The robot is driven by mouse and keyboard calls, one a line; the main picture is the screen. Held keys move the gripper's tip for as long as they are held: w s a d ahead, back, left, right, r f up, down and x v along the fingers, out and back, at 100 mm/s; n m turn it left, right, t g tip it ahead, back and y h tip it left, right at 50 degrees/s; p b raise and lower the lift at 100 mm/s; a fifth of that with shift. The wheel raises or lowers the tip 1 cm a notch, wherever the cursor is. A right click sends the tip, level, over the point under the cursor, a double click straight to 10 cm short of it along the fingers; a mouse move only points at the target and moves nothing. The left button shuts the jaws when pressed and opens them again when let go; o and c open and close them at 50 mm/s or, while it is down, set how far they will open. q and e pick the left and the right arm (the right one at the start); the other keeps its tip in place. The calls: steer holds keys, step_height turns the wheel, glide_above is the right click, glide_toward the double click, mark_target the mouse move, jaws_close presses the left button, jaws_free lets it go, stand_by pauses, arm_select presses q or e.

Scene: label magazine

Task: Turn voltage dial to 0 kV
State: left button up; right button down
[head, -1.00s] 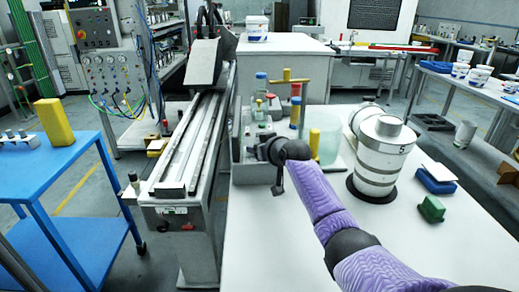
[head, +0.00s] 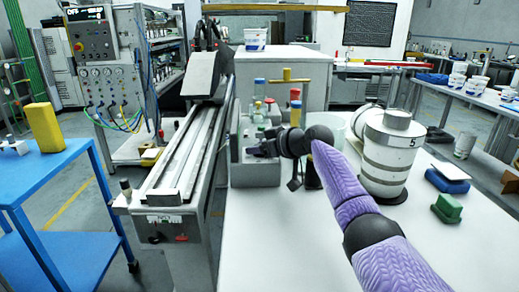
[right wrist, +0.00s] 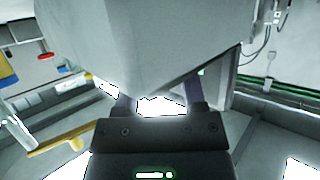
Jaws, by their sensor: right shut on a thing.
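A grey box (head: 255,176) stands at the left edge of the white table, with small bottles on and behind it. My right gripper (head: 263,149) is at the front of this box. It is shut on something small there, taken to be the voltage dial. The dial itself is hidden, and its pointer and scale cannot be read. In the right wrist view a large pale grey housing (right wrist: 145,45) fills the space ahead of the two fingers (right wrist: 160,103) and covers their tips. My left gripper is not in view.
A white canister (head: 388,155), a green block (head: 447,208) and a blue block (head: 448,180) stand right of my arm. A long metal rail machine (head: 185,170) lies left of the box. The table front (head: 270,245) is clear.

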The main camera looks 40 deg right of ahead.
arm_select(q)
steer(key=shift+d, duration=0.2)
arm_select(e)
steer(key=shift+c, duration=1.9)
jaws_free()
steer(key=shift+o, duration=1)
arm_select(q)
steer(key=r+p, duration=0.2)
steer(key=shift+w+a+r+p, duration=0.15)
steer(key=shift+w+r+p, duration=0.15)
steer(key=shift+p, duration=0.05)
arm_select(e)
steer(key=v, duration=1)
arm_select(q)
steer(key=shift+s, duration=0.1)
